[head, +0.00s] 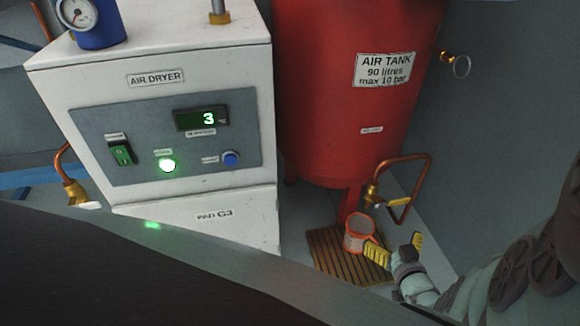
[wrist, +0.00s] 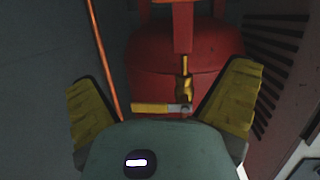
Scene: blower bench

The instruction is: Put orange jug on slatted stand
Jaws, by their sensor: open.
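The orange jug (head: 359,234) appears in the head view upright on the slatted stand (head: 325,252), at the stand's back right part, with its open top showing. My gripper (head: 393,241) is just right of the jug, its yellow fingers spread and empty. The left finger overlaps the jug's lower right edge in the picture; I cannot tell whether they touch. In the wrist view my gripper (wrist: 160,98) has its fingers wide apart with nothing held between them. Dark slats, likely of the stand, show at the upper right.
The red air tank (head: 345,90) stands behind the stand. A copper pipe (head: 404,157) and a yellow-handled valve (head: 391,202) are close above my gripper. The white air dryer (head: 160,60) is to the left. A grey wall (head: 500,130) bounds the right.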

